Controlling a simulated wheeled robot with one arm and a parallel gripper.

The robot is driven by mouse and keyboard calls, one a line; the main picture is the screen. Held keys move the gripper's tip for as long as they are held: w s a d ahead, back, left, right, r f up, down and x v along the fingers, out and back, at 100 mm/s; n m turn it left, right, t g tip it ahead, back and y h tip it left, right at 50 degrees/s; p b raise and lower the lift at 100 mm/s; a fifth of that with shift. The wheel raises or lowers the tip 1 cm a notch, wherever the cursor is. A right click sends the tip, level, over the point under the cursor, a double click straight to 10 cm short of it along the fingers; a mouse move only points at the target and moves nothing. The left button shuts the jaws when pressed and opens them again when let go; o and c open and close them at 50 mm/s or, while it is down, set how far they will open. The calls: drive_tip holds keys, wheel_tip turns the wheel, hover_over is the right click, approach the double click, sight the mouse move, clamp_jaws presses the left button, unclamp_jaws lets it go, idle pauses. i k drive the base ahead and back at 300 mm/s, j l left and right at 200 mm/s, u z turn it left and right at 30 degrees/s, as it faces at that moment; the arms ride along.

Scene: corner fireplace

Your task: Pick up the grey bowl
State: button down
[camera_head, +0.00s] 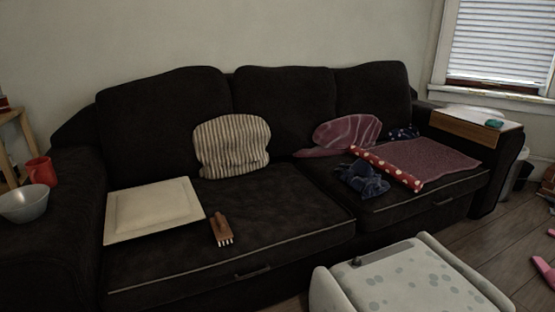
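The grey bowl (24,204) is at the left edge of the head view. It rests upright on the left arm of the dark sofa (47,238). It looks empty from here. A red mug (41,171) stands just behind it, close to its rim. My gripper is not in view.
On the sofa seat lie a cream square panel (153,209), a brown brush (221,229), a striped cushion (231,146) and crumpled cloths (362,181). A spotted pale piece of furniture (410,279) stands in front. A wooden stand (14,141) is at far left. Pink items lie on the floor at right.

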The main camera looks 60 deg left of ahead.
sight(25, 204)
drive_tip(key=u, duration=3.7)
drive_tip(key=i+z, duration=0.15)
drive_tip(key=i, duration=0.2)
drive_tip(key=i+j+z, duration=0.1)
drive_tip(key=i, duration=0.2)
